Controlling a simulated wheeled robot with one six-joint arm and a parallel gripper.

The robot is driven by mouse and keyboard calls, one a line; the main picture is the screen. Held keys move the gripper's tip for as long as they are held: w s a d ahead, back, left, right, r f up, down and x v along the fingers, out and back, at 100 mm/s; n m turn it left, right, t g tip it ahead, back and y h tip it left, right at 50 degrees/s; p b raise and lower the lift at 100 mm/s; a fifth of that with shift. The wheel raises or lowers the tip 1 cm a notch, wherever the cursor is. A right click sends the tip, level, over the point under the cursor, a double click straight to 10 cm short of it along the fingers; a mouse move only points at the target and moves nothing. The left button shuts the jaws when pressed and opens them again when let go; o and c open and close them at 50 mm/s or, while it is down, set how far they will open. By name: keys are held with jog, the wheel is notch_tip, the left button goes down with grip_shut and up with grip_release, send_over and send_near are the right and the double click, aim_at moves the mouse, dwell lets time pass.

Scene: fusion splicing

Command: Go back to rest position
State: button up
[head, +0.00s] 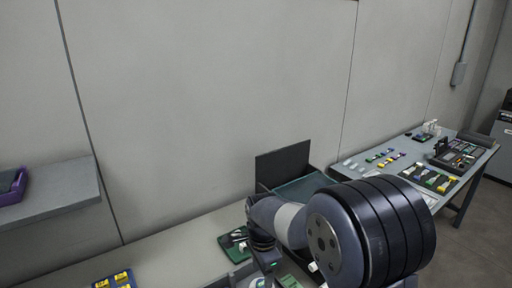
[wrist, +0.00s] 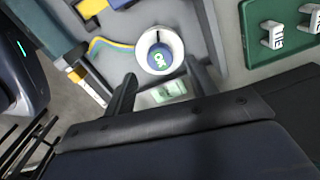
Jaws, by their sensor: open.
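In the wrist view, my gripper (wrist: 160,70) shows as two dark fingers set apart with a gap between them. Nothing is visibly clamped between them. A small pale green piece (wrist: 166,91) shows between the fingers, nearer the palm. In the head view my arm reaches down over the near workbench (head: 170,246), and its large dark joint hides much of that area. The fingers cannot be made out there.
A green tray (wrist: 262,22) with grey-white clips lies right in the wrist view. In the head view, a dark upright panel (head: 283,165) stands behind the arm. A second table (head: 364,171) with colored parts stands right. Yellow pieces (head: 115,279) lie lower left, below a wall shelf (head: 60,192).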

aim_at(262, 283)
notch_tip(262, 283, down, 4)
jog(key=shift+f, duration=0.25)
dwell(0.5)
